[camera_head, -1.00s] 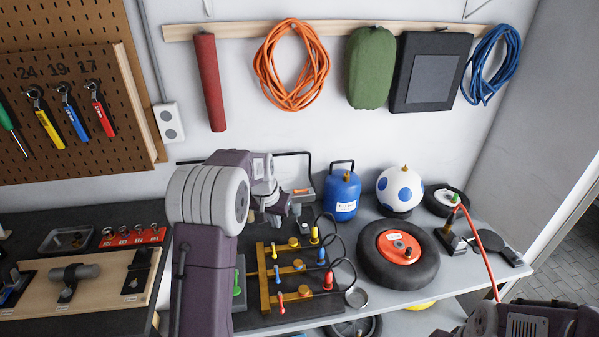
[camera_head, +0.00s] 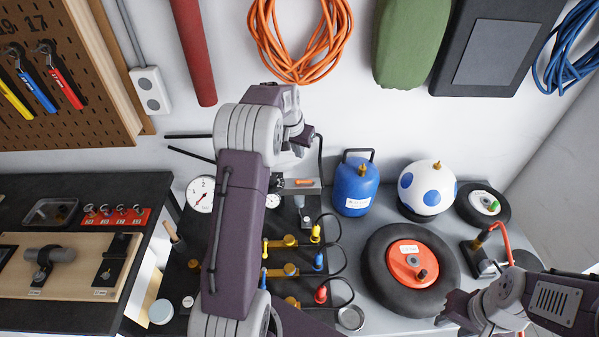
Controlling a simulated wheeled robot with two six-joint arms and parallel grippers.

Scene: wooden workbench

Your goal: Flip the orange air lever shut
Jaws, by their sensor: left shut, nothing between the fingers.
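The small orange lever (camera_head: 305,182) lies along a grey block at the back of the bench, behind the brass valves. It appears roughly level, but it is too small to tell its exact position. My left gripper (camera_head: 308,135) is shut and empty, above and behind the lever in the picture, apart from it. My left arm hides part of the block's left side and the bench below. My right gripper (camera_head: 455,310) is at the lower right, in front of the black wheel; its fingers are not clear.
Brass valves (camera_head: 290,241) with yellow, blue and red hose plugs stand in front of the lever. A blue gas bottle (camera_head: 355,188) stands just to its right, then a spotted ball (camera_head: 427,188) and a black wheel (camera_head: 375,270). A pressure gauge (camera_head: 201,193) is at left.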

